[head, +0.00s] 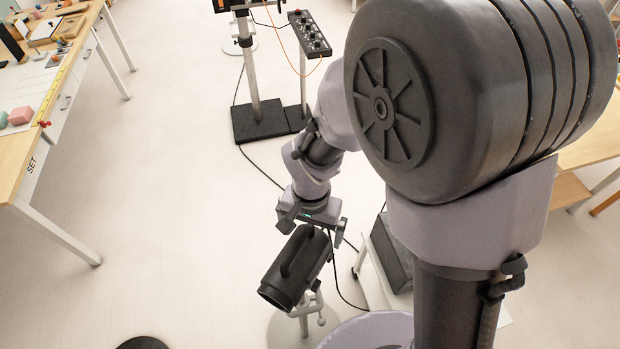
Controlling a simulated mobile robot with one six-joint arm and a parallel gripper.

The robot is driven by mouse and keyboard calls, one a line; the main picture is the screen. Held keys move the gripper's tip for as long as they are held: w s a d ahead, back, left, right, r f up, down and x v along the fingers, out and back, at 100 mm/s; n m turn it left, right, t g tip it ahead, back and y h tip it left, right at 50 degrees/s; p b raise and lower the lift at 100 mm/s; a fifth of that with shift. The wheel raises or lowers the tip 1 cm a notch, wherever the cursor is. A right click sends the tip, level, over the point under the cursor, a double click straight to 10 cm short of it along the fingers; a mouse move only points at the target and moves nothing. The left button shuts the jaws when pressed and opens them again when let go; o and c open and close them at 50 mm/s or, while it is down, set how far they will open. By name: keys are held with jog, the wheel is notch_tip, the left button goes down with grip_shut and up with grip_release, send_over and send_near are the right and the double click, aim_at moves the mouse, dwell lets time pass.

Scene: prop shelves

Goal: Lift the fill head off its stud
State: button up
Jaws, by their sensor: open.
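The fill head (289,283) is a dark cylindrical lamp with a raised handle-like bar along its top. It sits tilted on a pale stand (304,312), its wide end toward the lower left. The stud itself is hidden under the head. My gripper (313,226) is open at the upper, rear end of the head, with one dark finger to the left and one to the right. Whether the fingers touch the head cannot be told from this view.
A dark cable runs over the floor by the stand. A black slanted panel (391,250) stands close on the right. A pole on a black base (262,120) is behind. A long table (22,185) is at left; the floor between is clear.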

jog(key=shift+w+f, duration=0.1)
jog(key=shift+f, duration=1.25)
jog(key=c, duration=1.6)
jog(key=o, duration=1.3)
jog(key=shift+r, duration=0.15)
jog(key=c, duration=1.3)
jog(key=shift+d+r, duration=0.1)
jog(key=shift+r, duration=0.45)
